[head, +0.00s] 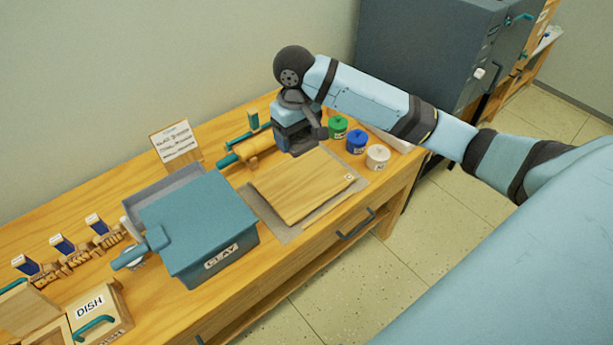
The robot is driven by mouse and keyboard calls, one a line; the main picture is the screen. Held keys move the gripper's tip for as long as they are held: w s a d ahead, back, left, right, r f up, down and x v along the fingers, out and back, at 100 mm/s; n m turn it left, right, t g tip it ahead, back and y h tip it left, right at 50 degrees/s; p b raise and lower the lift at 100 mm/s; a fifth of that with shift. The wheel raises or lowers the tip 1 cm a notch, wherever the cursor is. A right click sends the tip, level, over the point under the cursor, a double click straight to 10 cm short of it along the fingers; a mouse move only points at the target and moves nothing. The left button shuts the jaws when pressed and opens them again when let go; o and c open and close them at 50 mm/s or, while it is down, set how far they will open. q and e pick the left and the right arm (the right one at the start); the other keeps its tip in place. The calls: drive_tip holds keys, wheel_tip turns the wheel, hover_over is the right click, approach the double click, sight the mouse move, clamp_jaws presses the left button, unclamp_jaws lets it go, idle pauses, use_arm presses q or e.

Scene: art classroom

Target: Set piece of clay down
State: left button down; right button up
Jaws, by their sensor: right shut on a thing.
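My right gripper (298,145) points down at the back edge of a wooden board (305,187) and is shut. The piece of clay in its jaws is hidden by the gripper and cannot be made out. I cannot tell whether the jaws touch the board or hover just above it. The board lies on a grey mat (278,230) on the wooden table, and its top is bare. A teal bin (197,215) labelled CLAY stands to the left of the board. My left gripper is not in view.
A rolling pin (252,148) lies behind the board. Green (338,127), blue (356,142) and white (378,157) jars stand close to its right. A sign (175,145) stands at the back. A DISH box (98,310) and several small labelled items are at the left.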

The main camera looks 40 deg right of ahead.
drive_tip(key=b, duration=0.4)
hover_over(310, 185)
wheel_tip(310, 185, down, 4)
wheel_tip(310, 185, down, 20)
drive_tip(key=shift+r+b, duration=0.2)
drive_tip(key=shift+b, duration=0.9)
drive_tip(key=o, duration=1)
